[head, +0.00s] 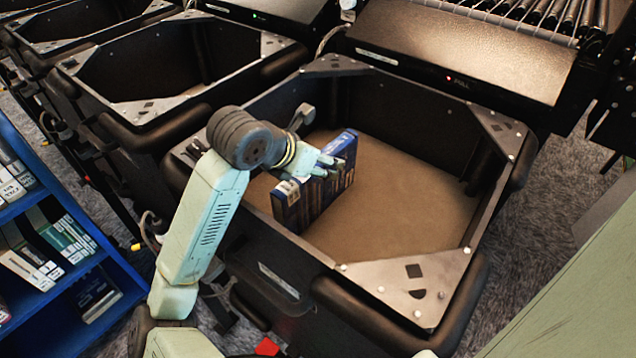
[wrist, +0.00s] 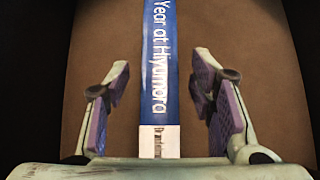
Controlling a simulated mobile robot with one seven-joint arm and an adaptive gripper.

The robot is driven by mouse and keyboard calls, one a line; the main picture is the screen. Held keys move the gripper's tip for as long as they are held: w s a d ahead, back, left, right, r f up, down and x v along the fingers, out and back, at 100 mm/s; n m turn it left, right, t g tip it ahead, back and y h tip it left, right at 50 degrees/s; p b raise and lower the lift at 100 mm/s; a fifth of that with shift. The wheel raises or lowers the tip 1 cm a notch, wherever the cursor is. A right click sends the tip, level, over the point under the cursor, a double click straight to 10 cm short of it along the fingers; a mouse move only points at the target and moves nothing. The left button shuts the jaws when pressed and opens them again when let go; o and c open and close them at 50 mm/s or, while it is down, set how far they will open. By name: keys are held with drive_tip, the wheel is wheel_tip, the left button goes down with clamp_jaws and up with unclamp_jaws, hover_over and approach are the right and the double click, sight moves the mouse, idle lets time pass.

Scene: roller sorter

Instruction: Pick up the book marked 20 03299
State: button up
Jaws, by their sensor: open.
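A blue book (head: 318,190) stands upright on its edge in the black bin (head: 470,240), on the brown bin floor. In the wrist view its blue spine (wrist: 160,75) faces the camera, with white lettering that reads "Year at Hiyumora". A white label (wrist: 159,142) at the near end of the spine is partly cut off by my gripper's body, and its number cannot be read. My gripper (head: 325,162) is open above the book. In the wrist view the two fingers (wrist: 160,105) stand on either side of the spine, with a gap on both sides.
The bin's raised walls and corner plates (head: 410,285) surround the book. More black bins (head: 160,75) stand to the left. A blue shelf (head: 60,290) with several books is at the lower left. Brown floor (head: 405,205) right of the book is clear.

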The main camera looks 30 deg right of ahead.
clamp_jaws()
idle(0.5)
idle(0.5)
